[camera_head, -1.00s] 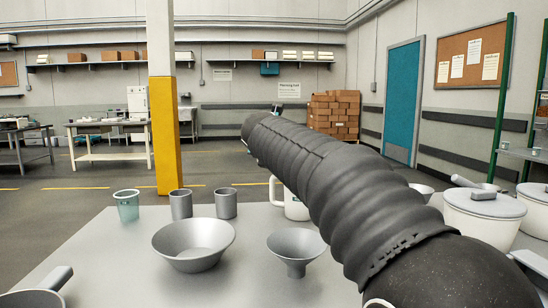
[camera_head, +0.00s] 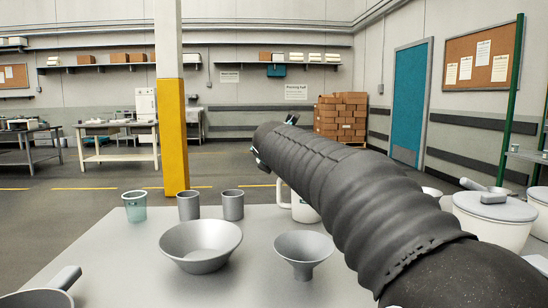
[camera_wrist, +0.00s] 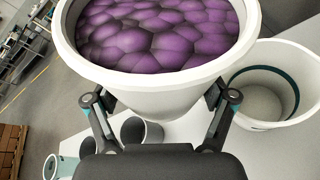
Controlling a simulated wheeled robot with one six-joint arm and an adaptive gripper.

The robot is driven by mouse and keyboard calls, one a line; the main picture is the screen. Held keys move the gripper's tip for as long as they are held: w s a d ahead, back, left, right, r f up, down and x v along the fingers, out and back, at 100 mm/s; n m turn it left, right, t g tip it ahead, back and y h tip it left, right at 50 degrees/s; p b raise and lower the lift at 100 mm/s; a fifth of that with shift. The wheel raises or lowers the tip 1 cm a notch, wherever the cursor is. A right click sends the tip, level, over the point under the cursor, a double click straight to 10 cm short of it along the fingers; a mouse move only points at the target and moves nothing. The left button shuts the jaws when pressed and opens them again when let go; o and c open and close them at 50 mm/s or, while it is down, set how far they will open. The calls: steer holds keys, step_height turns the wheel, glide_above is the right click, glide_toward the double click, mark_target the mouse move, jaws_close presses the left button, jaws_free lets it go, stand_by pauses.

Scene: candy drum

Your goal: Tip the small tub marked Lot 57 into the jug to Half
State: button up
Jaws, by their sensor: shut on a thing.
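My gripper (camera_wrist: 160,112) is shut on a white tub (camera_wrist: 150,82), which is filled with purple candies (camera_wrist: 160,32). The tub is held close under the wrist camera, and no marking is readable on the side I see. A white jug (camera_wrist: 284,118) with a teal band inside stands open at the right of the wrist view, beside and below the tub. Its inside looks empty as far as it shows. In the head view the jug (camera_head: 283,196) shows its handle and part of its side; my arm hides the rest.
On the table (camera_head: 110,265) stand a teal cup (camera_head: 134,207), two grey cups (camera_head: 188,206) (camera_head: 233,205), a wide grey bowl (camera_head: 200,250) and a grey funnel (camera_head: 303,258). A lidded white pot (camera_head: 490,230) is at the right. The table's front middle is clear.

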steer(key=shift+a+f, duration=0.15)
steer(key=shift+f, duration=0.15)
steer(key=shift+w+a+r+m+t+y, duration=0.15)
steer(key=shift+m+y, duration=0.1)
steer(key=shift+m, duration=0.2)
steer(key=shift+s+a+r+m+t+y, duration=0.15)
steer(key=shift+m+y, duration=0.1)
steer(key=shift+m, duration=0.2)
steer(key=shift+w+a+f+m, duration=0.1)
steer(key=shift+w+f+m, duration=0.05)
steer(key=shift+f+m, duration=0.15)
steer(key=shift+f+y+b, duration=0.1)
steer(key=shift+y+b, duration=0.2)
steer(key=shift+b, duration=0.05)
steer(key=shift+a+f+m+t+b, duration=0.15)
steer(key=shift+m+t+b, duration=0.2)
steer(key=shift+b, duration=0.25)
steer(key=shift+r+m+b, duration=0.3)
steer(key=shift+m+b, duration=0.15)
steer(key=shift+m, duration=0.1)
steer(key=shift+r+m+t+y+b, duration=0.5)
steer(key=shift+m+b, duration=0.3)
steer(key=shift+b, duration=0.2)
steer(key=shift+r, duration=0.15)
